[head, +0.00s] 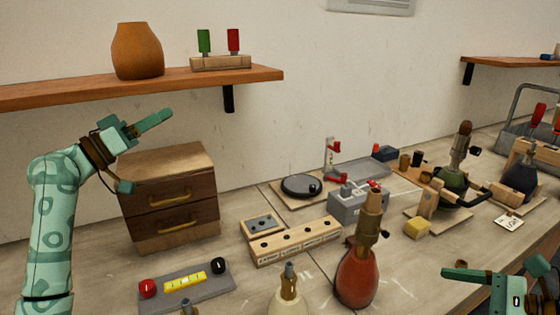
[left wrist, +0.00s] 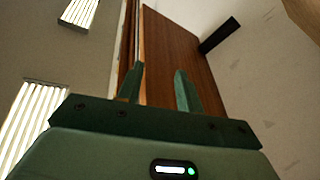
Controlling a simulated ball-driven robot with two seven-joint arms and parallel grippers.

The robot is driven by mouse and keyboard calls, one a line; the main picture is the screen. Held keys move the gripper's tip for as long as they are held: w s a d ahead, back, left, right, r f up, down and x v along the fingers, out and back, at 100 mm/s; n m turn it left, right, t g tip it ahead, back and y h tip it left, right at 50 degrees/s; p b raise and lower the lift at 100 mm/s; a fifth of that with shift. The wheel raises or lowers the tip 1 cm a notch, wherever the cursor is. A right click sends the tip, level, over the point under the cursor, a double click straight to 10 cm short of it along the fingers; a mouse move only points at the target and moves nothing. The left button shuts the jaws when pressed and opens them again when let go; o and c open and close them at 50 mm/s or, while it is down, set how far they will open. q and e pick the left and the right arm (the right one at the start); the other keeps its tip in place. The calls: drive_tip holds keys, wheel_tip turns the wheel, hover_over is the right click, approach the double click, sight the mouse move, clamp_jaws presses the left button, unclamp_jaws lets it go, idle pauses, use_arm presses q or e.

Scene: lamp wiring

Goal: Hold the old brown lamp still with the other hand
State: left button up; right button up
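A reddish-brown bottle-shaped lamp base (head: 357,277) with a brass-brown socket stands upright at the front middle of the bench in the head view. No other lamp there looks plainly brown, so I cannot be sure which one is the old brown lamp. My left gripper (head: 152,121) is raised in front of the wall above the drawer box, far from the lamps. In the left wrist view its two fingers (left wrist: 160,85) are apart with nothing between them. My right gripper (head: 452,290) is low at the right, its fingers apart and empty, right of the reddish lamp and not touching it.
A cream lamp (head: 288,297) stands at the front edge. A green lamp (head: 455,187) in a wooden stand and a dark lamp (head: 521,178) are at the right. A drawer box (head: 168,198), wooden block (head: 297,241) and grey box (head: 358,205) crowd the bench. A shelf (head: 150,86) overhangs the left.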

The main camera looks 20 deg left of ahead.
sight(377, 285)
use_arm(q)
drive_tip(key=d+r+m+g+h, duration=0.25)
drive_tip(key=d+g, duration=0.25)
drive_tip(key=d, duration=0.7)
drive_tip(key=d+r+m+g+h, duration=0.2)
drive_tip(key=d+r+m+g, duration=0.15)
drive_tip(key=d, duration=0.85)
drive_tip(key=s+d+f+g+y, duration=0.1)
drive_tip(key=s+d+f+y, duration=0.2)
drive_tip(key=d, duration=0.3)
drive_tip(key=s+d+f+m+g+y, duration=0.1)
drive_tip(key=s+d+f+g+y, duration=0.1)
drive_tip(key=d, duration=0.4)
drive_tip(key=shift+s+d+f+m+y, duration=0.25)
drive_tip(key=shift+s+f+y, duration=0.3)
drive_tip(key=shift+f+y, duration=0.45)
use_arm(e)
drive_tip(key=x, duration=1.6)
drive_tip(key=shift+a+f, duration=0.1)
drive_tip(key=shift+a, duration=0.05)
use_arm(q)
drive_tip(key=shift+r, duration=0.1)
use_arm(e)
drive_tip(key=c, duration=1.6)
